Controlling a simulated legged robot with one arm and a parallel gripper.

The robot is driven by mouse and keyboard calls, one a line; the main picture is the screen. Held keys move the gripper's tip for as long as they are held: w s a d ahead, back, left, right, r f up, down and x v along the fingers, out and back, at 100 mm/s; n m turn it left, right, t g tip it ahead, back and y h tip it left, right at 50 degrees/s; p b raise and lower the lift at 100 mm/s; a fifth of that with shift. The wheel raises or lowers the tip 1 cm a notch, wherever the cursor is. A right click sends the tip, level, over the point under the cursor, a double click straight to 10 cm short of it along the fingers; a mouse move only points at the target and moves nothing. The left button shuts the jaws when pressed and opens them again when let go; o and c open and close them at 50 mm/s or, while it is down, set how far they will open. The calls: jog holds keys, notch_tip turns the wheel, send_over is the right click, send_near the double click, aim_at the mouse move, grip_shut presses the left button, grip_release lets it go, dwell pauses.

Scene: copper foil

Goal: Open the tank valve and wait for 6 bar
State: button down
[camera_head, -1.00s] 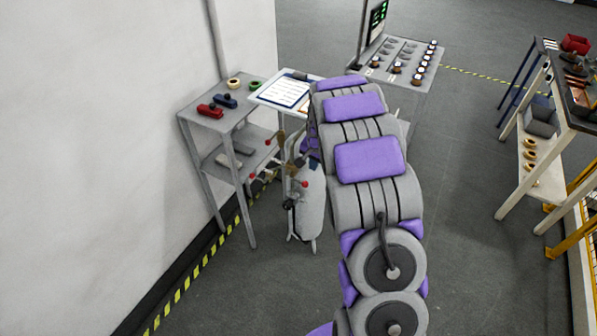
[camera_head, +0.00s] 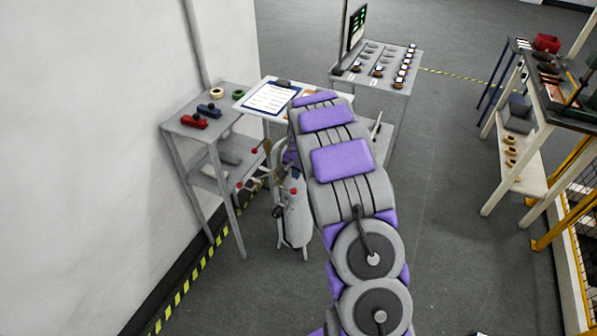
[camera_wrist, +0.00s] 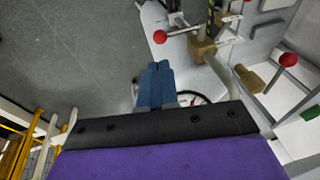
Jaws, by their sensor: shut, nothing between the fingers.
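A pale grey tank (camera_head: 297,222) stands upright between the small side table and my arm in the head view. Brass-coloured valve parts with red ball knobs (camera_head: 293,190) are at its top; my arm hides some of this area. In the wrist view, a red knob on a lever (camera_wrist: 160,36) is ahead of and near my gripper, and another red knob (camera_wrist: 289,59) is at the right, by a brass-coloured block (camera_wrist: 250,78). My gripper (camera_wrist: 158,66) has blue fingers, shut and empty, apart from the knobs in the picture. A dark round rim (camera_wrist: 190,96) shows partly behind the gripper; no pressure reading is visible.
A grey side table (camera_head: 178,125) with red and blue parts stands against the left wall. A clipboard (camera_head: 270,97) lies on a pale top behind the tank. A control console (camera_head: 345,77) stands behind. Shelving (camera_head: 520,185) is at the right; floor between is clear.

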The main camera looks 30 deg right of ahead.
aim_at(294, 190)
jog(key=b+x, duration=0.2)
jog(key=x, duration=0.8)
jog(key=shift+d+f, duration=0.2)
jog(key=shift+f, duration=0.15)
jog(key=shift+a, duration=0.1)
jog(key=shift+a+r, duration=0.1)
jog(key=shift+w, duration=0.1)
